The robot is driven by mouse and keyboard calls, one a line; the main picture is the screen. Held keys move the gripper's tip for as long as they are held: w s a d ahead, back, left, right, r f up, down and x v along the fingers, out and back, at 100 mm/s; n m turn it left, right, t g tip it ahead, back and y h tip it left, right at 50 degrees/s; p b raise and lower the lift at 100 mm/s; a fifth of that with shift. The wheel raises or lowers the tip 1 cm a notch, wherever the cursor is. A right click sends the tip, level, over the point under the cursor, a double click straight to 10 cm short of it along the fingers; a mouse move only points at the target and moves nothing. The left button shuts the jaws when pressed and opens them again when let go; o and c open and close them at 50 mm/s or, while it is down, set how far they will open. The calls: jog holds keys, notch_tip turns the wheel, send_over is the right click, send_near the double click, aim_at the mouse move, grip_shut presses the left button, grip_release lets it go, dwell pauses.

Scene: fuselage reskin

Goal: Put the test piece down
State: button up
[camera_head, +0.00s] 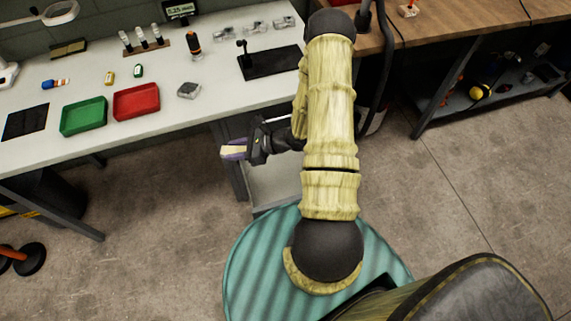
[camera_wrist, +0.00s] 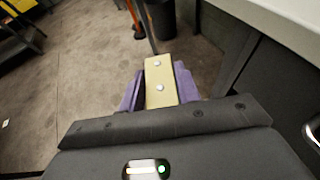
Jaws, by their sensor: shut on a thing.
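My gripper (camera_head: 250,149) is in front of the white bench's front edge, lower than its top, over the floor. It is shut on the test piece (camera_head: 234,149), a small cream piece between purple finger pads. The far end of the strip points away from my gripper over the floor.
Small bottles stand behind the trays. Bench legs and a dark bin (camera_head: 52,196) are below. A wooden bench (camera_head: 460,22) is at right.

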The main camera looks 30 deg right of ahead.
jog(key=s+a+f+n+g+y+b, duration=0.25)
jog(key=s+f+n+g+b, duration=0.45)
jog(key=s+n+g, duration=0.5)
jog(key=s+d+f+n+g+h+b, duration=0.5)
jog(key=s+d+f+n+g+h, duration=0.2)
jog(key=s, duration=0.3)
jog(key=w+d+f+n+h+b, duration=0.1)
jog(key=d+n+h+b, duration=0.2)
jog(key=d+n+h, duration=0.35)
jog(key=w+d+n+h+b, duration=0.2)
jog(key=d+n+h+b, duration=0.1)
jog(key=d+n+h, duration=0.4)
jog(key=w+d+f+n+t+h+b, duration=0.2)
jog(key=w+d+n+t+h+b, duration=0.1)
jog(key=w+n+t+b, duration=0.1)
jog(key=w+d+f+n+t+h+b, duration=0.3)
jog(key=w+b, duration=0.3)
jog(key=w, duration=0.2)
jog(key=shift+w+d+n+t+b, duration=0.2)
jog(key=shift+d+n+t+b, duration=0.2)
jog(key=shift+t, duration=0.2)
